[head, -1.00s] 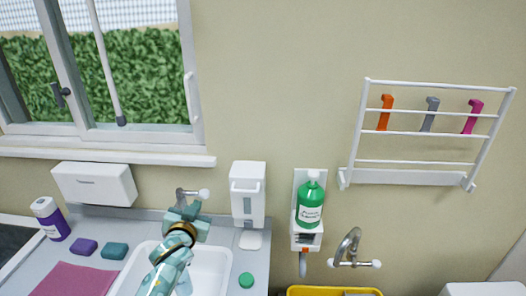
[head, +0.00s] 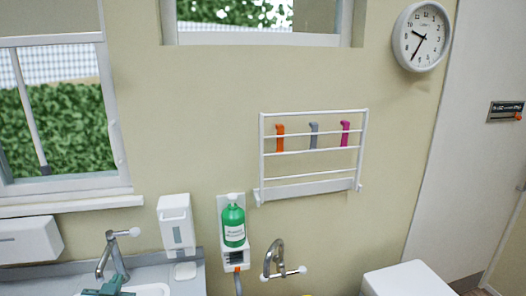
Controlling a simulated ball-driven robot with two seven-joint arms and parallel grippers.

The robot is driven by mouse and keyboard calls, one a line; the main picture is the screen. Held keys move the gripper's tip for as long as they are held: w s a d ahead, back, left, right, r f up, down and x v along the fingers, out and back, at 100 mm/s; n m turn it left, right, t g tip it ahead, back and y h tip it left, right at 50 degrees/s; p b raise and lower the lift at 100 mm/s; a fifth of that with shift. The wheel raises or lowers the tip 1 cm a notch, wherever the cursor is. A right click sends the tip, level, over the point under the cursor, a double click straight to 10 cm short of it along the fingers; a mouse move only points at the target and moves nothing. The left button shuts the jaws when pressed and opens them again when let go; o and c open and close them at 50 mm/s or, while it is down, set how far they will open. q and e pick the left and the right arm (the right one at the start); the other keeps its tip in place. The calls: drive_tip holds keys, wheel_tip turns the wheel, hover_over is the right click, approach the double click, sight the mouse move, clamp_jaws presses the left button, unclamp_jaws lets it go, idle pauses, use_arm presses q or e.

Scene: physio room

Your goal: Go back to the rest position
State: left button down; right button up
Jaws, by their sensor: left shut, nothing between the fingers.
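My left gripper (head: 112,284) shows only in part at the bottom edge of the head view. Its teal fingers are shut with nothing between them, in front of the sink (head: 152,290) and just below the left tap (head: 112,255). The rest of the left arm is out of frame. My right gripper is not in view.
A white dispenser (head: 177,226) and a green bottle (head: 233,222) in a holder hang on the wall. A second tap (head: 278,260) is right of them. A white rack (head: 312,187) holds three coloured clips. A wall clock (head: 420,36) hangs upper right.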

use_arm(q)
drive_tip(key=s+d+f+m+g, duration=0.2)
drive_tip(key=s+g, duration=0.1)
drive_tip(key=s, duration=0.6)
drive_tip(key=s+d+f+m+g, duration=0.1)
drive_tip(key=s+d+m+g, duration=0.15)
drive_tip(key=s, duration=0.65)
drive_tip(key=s+d+f+m+g, duration=0.2)
drive_tip(key=s+m+g, duration=0.1)
drive_tip(key=s, duration=0.6)
drive_tip(key=s+d+f+g+h+b, duration=0.1)
drive_tip(key=d+f+b, duration=0.15)
drive_tip(key=f, duration=1.35)
drive_tip(key=s+d+f+g+h+b, duration=0.15)
drive_tip(key=f+b, duration=0.25)
drive_tip(key=f, duration=1.1)
drive_tip(key=s+f+n+g+h+b, duration=0.2)
drive_tip(key=s+f+n+g+b, duration=0.1)
drive_tip(key=s+f, duration=1.7)
wheel_tip(320, 180, down, 4)
drive_tip(key=n+b, duration=0.1)
drive_tip(key=b, duration=0.1)
drive_tip(key=shift+s+r+b, duration=0.2)
drive_tip(key=shift+s+b, duration=0.15)
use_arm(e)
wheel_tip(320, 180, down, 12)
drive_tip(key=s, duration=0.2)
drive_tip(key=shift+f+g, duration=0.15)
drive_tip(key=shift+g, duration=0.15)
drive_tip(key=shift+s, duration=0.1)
